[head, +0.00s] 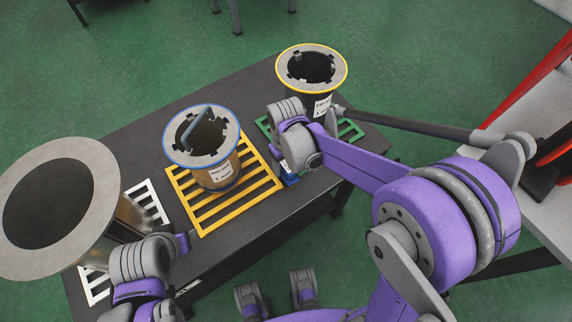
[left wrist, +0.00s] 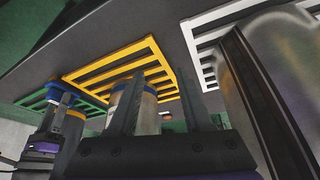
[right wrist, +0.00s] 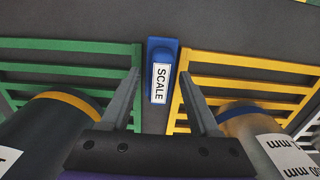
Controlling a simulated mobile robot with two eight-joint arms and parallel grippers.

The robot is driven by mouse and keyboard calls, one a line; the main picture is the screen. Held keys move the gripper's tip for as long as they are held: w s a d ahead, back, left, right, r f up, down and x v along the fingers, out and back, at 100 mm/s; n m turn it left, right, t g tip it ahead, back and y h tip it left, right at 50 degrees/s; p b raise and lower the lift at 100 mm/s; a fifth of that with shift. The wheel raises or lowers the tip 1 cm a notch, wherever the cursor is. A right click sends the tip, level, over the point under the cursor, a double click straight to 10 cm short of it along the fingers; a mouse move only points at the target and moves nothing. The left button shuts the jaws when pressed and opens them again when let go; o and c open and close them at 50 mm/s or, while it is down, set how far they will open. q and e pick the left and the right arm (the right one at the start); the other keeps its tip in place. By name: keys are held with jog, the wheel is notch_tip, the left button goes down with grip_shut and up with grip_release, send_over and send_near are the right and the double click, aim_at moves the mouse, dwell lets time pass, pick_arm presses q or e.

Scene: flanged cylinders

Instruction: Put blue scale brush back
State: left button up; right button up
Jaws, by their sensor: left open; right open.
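The blue scale brush (right wrist: 162,54) lies on the dark table between the green and yellow racks, its white SCALE label facing up. In the head view a small blue part of it (head: 290,179) shows beside my right wrist, which hides the rest. My right gripper (right wrist: 166,78) is open, with one finger to each side of the brush in the right wrist view; I cannot tell whether they touch it. My left gripper (left wrist: 160,100) is open and empty at the table's near side, by the large grey-flanged cylinder (head: 101,180).
A yellow-rimmed cylinder (head: 312,101) stands by the green rack (head: 350,131). A white rack (head: 150,203) lies left. Bare table (head: 130,150) shows behind the racks.

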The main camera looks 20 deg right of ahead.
aim_at(286, 166)
notch_tip(286, 166, up, 12)
jog(key=f+p, duration=0.1)
pick_arm(q)
jog(key=shift+w+r, duration=0.1)
jog(key=shift+r, duration=0.65)
pick_arm(e)
jog(key=s+d+f+m+t, duration=0.1)
jog(key=s+d+m+t, duration=0.1)
jog(key=s, duration=0.5)
jog(key=s+d+f+m+t, duration=0.1)
jog(key=s+d+m+t, duration=0.1)
jog(key=s, duration=0.6)
jog(key=d+t, duration=0.1)
jog(key=d, duration=0.1)
jog(key=shift+s+d+f, duration=0.2)
jog(key=shift+d+f, duration=0.1)
pick_arm(q)
jog(key=shift+r, duration=0.15)
pick_arm(e)
jog(key=shift+r, duration=0.15)
